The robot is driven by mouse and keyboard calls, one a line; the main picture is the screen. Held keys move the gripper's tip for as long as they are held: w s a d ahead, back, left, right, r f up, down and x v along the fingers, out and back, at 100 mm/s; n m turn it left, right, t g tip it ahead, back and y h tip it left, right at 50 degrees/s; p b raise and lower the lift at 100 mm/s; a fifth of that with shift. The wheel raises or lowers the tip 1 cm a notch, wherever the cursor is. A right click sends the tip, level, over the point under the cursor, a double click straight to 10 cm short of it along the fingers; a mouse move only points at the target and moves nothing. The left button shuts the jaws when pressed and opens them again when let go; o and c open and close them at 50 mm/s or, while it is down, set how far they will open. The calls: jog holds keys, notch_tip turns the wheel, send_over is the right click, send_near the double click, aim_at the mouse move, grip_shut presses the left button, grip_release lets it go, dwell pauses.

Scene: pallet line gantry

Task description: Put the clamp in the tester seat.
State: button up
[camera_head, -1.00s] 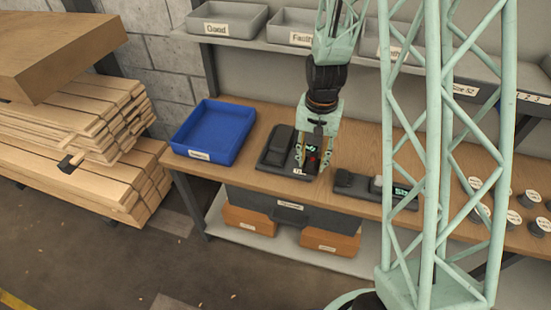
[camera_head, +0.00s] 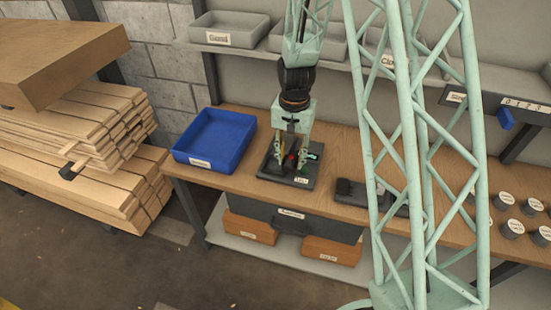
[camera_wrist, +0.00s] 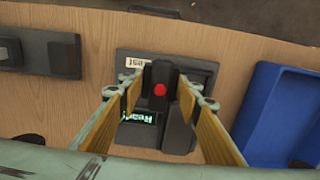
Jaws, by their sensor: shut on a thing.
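My gripper (camera_head: 292,150) is shut on a dark clamp with a red dot, which shows between the fingers in the wrist view (camera_wrist: 160,76). The gripper points down and holds the clamp over the tester (camera_head: 300,181), a dark flat unit on the bench with a white label and a lit green display (camera_head: 313,156). In the wrist view the tester (camera_wrist: 200,68) lies below the clamp, with a raised dark block (camera_wrist: 181,128) close beside it. The clamp and fingers hide the seat, and I cannot tell whether the clamp touches the tester.
A blue tray (camera_head: 232,116) stands left of the tester on the wooden bench (camera_head: 230,184). Another dark device (camera_head: 350,190) is to the right, partly behind my column. Several labelled round pieces (camera_head: 513,227) are farther right. Grey bins (camera_head: 230,28) line the shelf above.

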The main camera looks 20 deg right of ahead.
jog(key=shift+w+a+f, duration=0.1)
jog(key=shift+w+a, duration=0.45)
jog(key=shift+w, duration=0.25)
jog(key=shift+w+a+f, duration=0.1)
jog(key=shift+w+a, duration=0.5)
jog(key=shift+w, duration=0.25)
jog(key=shift+w+a+f, duration=0.1)
jog(key=shift+w+a, duration=0.45)
jog(key=shift+w, duration=0.25)
jog(key=shift+w+a, duration=0.2)
jog(key=shift+w, duration=0.05)
jog(key=shift+w+a+f, duration=0.1)
jog(key=shift+f, duration=1.65)
jog(key=shift+f+b, duration=0.1)
jog(key=shift+b, duration=0.25)
jog(key=o, duration=1)
